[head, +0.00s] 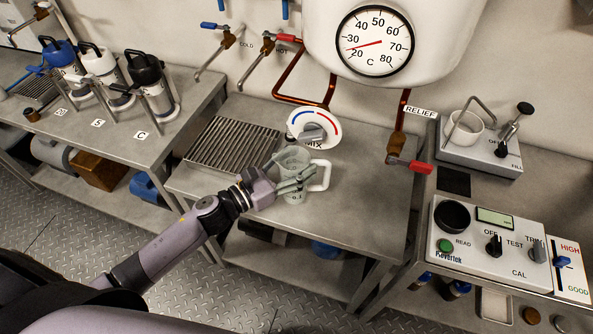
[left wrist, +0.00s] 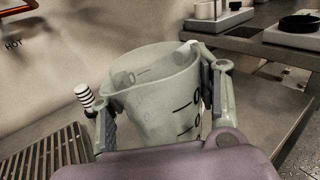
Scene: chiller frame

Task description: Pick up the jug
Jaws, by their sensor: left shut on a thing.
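The jug (head: 293,159) is a translucent pale green measuring jug with dark marks and a white handle on its right side. It is at the front of the middle metal bench (head: 365,222), upright or nearly so. My left gripper (head: 291,184) comes in from the lower left and is shut on the jug's sides. In the left wrist view the jug (left wrist: 150,85) stands between the two fingers, its open rim facing up. Its base is hidden, so I cannot tell whether it touches the bench. My right gripper is not in view.
A slatted drain grate (head: 232,143) lies left of the jug. The MIX dial (head: 314,122) is close behind it. Copper pipes and a red-handled relief valve (head: 410,164) hang behind right. A meter box (head: 487,242) stands at right. Bench space right of the jug is clear.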

